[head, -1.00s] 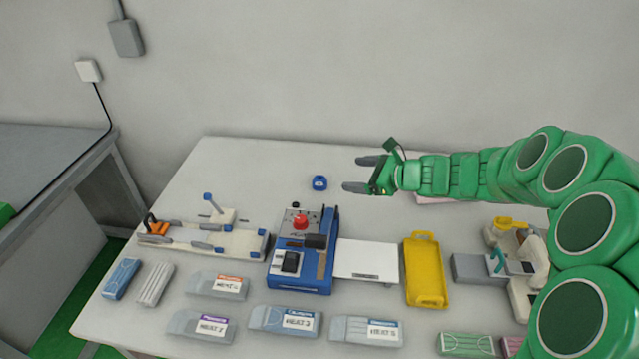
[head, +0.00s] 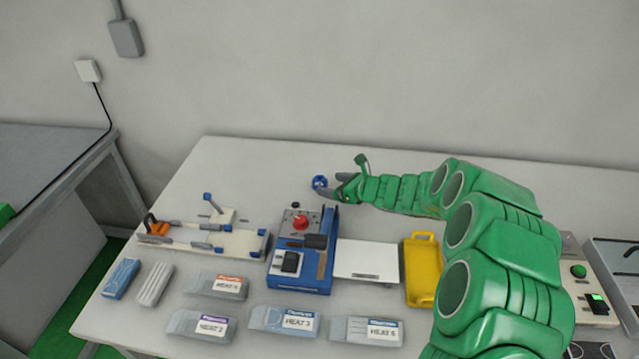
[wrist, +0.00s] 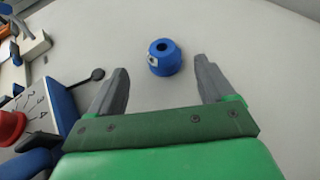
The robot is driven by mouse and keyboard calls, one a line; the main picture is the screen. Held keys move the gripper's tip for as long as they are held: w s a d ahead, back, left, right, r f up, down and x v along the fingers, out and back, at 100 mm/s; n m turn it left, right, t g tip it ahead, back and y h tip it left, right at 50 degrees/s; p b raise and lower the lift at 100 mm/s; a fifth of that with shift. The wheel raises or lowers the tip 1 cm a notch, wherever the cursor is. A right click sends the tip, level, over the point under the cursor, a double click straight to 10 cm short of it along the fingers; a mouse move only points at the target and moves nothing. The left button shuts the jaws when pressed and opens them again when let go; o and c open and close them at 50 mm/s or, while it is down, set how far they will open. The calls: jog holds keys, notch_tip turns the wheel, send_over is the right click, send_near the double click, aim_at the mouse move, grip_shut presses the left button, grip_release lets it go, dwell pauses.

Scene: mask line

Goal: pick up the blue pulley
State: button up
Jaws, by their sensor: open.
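The blue pulley (head: 319,182) is a small blue cylinder with a dark centre hole, on the white table behind the blue machine. In the wrist view the blue pulley (wrist: 164,58) stands upright on the table, a little beyond the fingertips and between their lines. My gripper (head: 326,189) is close to it in the head view, and one finger appears to overlap its lower edge. In the wrist view my gripper (wrist: 160,75) is open and empty, with a grey finger on each side. Whether a finger touches the pulley cannot be told.
The blue machine (head: 300,275) with a red knob stands in front of the pulley. A white fixture board (head: 205,240) lies to the left, a yellow tray (head: 422,270) to the right. Several labelled packets lie along the front. The table around the pulley is clear.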

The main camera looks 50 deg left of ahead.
aim_at(324, 182)
jog(key=shift+x, duration=2)
jog(key=shift+w+a+f, duration=0.1)
jog(key=shift+a+f, duration=0.1)
jog(key=shift+a, duration=0.45)
jog(key=shift+c, duration=0.2)
jog(key=c, duration=1.1)
jog(key=shift+r, duration=0.1)
